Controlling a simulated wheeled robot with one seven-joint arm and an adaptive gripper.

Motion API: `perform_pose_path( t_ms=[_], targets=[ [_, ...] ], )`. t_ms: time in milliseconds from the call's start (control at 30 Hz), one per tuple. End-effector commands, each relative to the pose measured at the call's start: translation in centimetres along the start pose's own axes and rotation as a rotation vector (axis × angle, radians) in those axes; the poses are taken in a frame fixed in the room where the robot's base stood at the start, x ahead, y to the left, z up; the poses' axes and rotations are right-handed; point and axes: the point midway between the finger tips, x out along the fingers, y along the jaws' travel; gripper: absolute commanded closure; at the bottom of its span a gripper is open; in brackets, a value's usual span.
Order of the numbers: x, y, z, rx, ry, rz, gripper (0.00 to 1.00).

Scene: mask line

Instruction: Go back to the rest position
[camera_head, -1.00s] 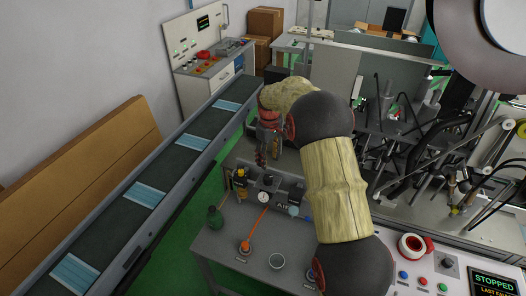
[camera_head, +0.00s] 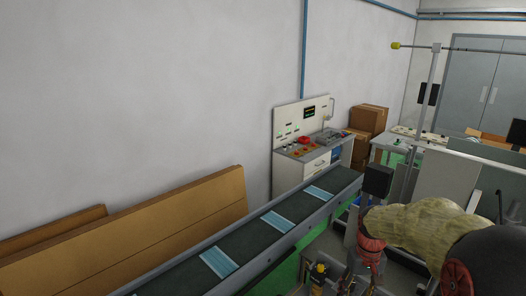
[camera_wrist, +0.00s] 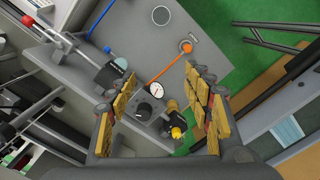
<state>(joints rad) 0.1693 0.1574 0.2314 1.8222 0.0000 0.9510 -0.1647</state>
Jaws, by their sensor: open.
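My gripper (camera_head: 362,282) is at the lower right of the head view, below the yellowish sleeve of my arm, and its fingertips are partly cut off by the bottom edge. In the wrist view my gripper (camera_wrist: 162,88) shows two ridged yellow-brown fingers standing wide apart with nothing held between them. The gripper appears to hang above this bench.
A conveyor (camera_head: 180,280) with blue masks (camera_head: 218,261) runs left of my arm. A control console (camera_head: 312,160) and cardboard boxes (camera_head: 368,118) stand behind. Brown boards (camera_head: 130,235) lean by the wall. A yellow-topped valve (camera_wrist: 177,132) sits near the right finger.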

Motion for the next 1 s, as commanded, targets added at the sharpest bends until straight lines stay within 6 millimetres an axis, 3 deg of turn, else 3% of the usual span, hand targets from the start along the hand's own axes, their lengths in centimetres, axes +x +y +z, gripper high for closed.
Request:
perform_pose_path(
  t_ms=[300,600,800,1000],
  targets=[
    [-2.5,-3.2,8.7,0.065,0.101,0.01,0.49],
    [-2.9,-5.5,16.1,0.077,0.215,0.011,0.49],
    [-2.4,-6.8,20.3,0.054,0.306,0.01,0.49],
    [-2.3,-7.7,23.1,0.024,0.415,0.008,0.49]
  ],
)
